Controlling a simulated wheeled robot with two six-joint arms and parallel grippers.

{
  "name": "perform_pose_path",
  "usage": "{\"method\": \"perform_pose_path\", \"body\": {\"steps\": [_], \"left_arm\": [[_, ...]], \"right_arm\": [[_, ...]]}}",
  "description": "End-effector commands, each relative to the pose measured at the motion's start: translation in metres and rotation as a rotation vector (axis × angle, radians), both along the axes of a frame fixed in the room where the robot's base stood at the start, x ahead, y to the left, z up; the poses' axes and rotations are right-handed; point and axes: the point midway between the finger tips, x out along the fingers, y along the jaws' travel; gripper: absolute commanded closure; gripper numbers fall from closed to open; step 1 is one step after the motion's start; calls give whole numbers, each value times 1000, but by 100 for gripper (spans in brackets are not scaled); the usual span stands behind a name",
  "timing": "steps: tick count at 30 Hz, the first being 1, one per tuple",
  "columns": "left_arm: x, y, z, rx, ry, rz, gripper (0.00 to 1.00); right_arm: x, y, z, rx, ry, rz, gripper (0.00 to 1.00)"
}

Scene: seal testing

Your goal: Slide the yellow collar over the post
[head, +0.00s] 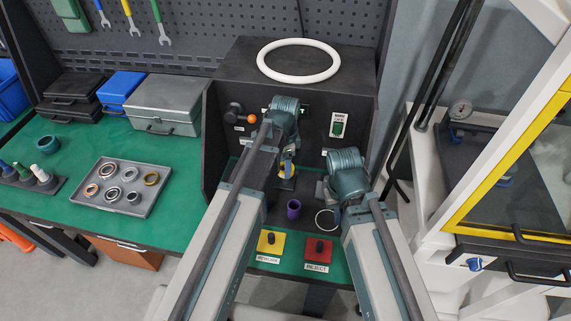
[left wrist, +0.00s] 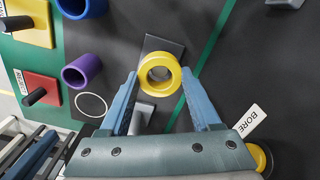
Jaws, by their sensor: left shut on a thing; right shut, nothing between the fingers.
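The yellow collar (left wrist: 146,80) is a thick ring between the fingertips of my left gripper (left wrist: 160,76), which is shut on it. In the head view the collar (head: 287,170) is partly hidden by my left wrist. Below it in the wrist view is a dark rectangular plate (left wrist: 172,46) on the bench. Grey shows through the collar's hole; I cannot tell whether this is the post or whether the collar is around it. A small grey block (left wrist: 140,117) shows between the fingers. My right gripper (head: 322,190) is shut and empty, to the right of the left one.
A purple cup (head: 293,209) and a white ring (head: 326,220) are on the bench near the front. The yellow rework pad (head: 271,243) and red reject pad (head: 318,249) lie at the front edge. A tray (head: 146,206) of rings is at left. Dark walls enclose the station.

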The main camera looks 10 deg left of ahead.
Motion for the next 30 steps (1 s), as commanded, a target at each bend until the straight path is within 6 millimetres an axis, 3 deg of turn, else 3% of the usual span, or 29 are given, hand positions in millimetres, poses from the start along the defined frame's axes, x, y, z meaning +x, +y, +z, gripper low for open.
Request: {"method": "perform_pose_path", "body": {"steps": [7, 8, 13, 23, 30], "left_arm": [[0, 0, -9, 0, 0, 0, 100], [0, 0, -9, 0, 0, 0, 34], [0, 0, -7, 0, 0, 0, 4], [0, 0, -7, 0, 0, 0, 1], [0, 0, 4, 0, 0, 0, 1]], "right_arm": [[0, 0, -9, 0, 0, 0, 100], [0, 0, -9, 0, 0, 0, 100], [0, 0, -7, 0, 0, 0, 100], [0, 0, -7, 0, 0, 0, 100], [0, 0, 4, 0, 0, 0, 100]]}}
